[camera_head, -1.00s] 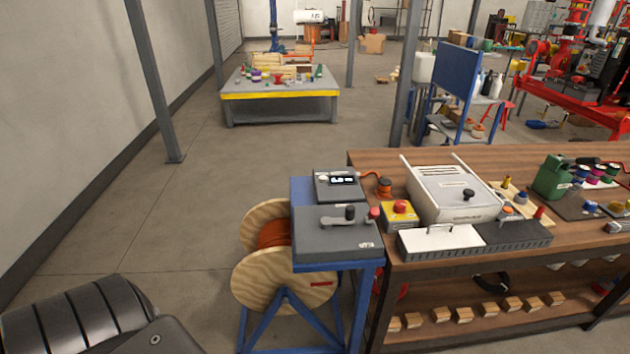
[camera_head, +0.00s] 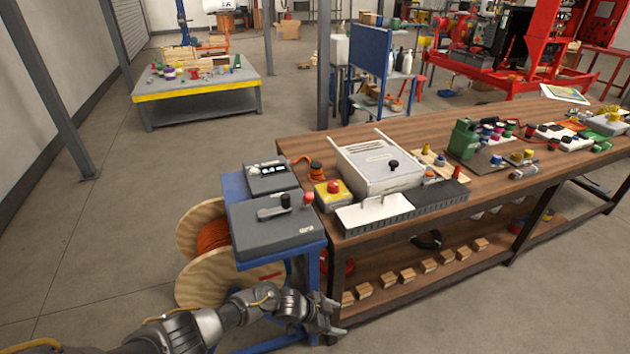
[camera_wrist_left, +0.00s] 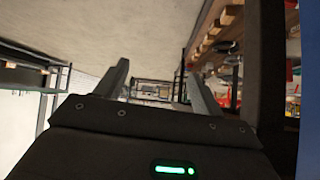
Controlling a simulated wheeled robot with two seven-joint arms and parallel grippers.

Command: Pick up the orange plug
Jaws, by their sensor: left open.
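A small orange piece (camera_head: 428,174) sits on the pale wooden board (camera_head: 432,158) on the workbench, close to yellow and red pieces; it is too small to tell whether it is the orange plug. A larger orange connector (camera_head: 316,172) with a dark top stands at the bench's left end, with an orange cable behind it. My left gripper (camera_head: 334,314) is low in front of the bench's left end, well below and apart from both. It is open, and in the left wrist view its fingers (camera_wrist_left: 153,88) are spread with nothing between them. My right gripper is not in view.
A blue stand (camera_head: 312,250) with grey control boxes (camera_head: 275,222) and a cable reel (camera_head: 200,285) is beside my left arm. A white case (camera_head: 375,165), an emergency-stop box (camera_head: 333,195) and a black-and-white tray (camera_head: 440,197) crowd the bench's left end. The shelf below holds wooden blocks.

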